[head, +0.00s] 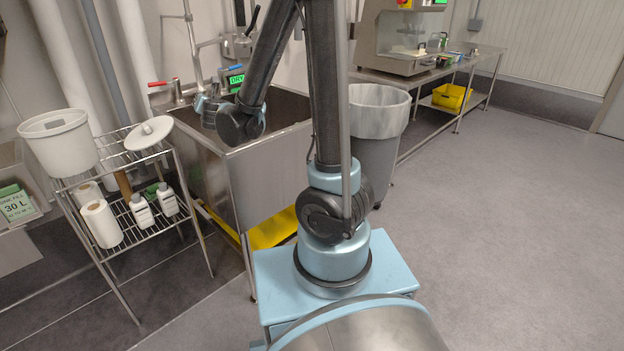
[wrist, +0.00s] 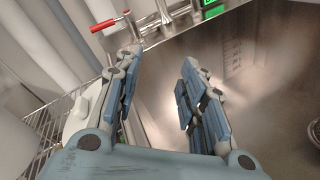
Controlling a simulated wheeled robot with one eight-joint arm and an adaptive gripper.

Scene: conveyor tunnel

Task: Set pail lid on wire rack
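The white pail lid (head: 150,138), round with a small knob, sits on the top shelf of the wire rack (head: 124,160) at the left, by the shelf's right end. Part of the lid (wrist: 76,120) shows in the wrist view behind the left finger, with the rack's wires (wrist: 46,140) to its left. A white pail (head: 60,144) stands on the same shelf, left of the lid. My gripper (head: 207,100) is over the sink's left part, to the right of the lid and apart from it. In the wrist view my gripper (wrist: 160,58) is open, with nothing between its fingers.
The steel sink (head: 255,165) has a red-handled tap (head: 166,86) at its back left. The rack's lower shelf holds paper rolls (head: 100,222) and white bottles (head: 142,211). A grey bin (head: 378,135) stands right of the sink. Floor at right is clear.

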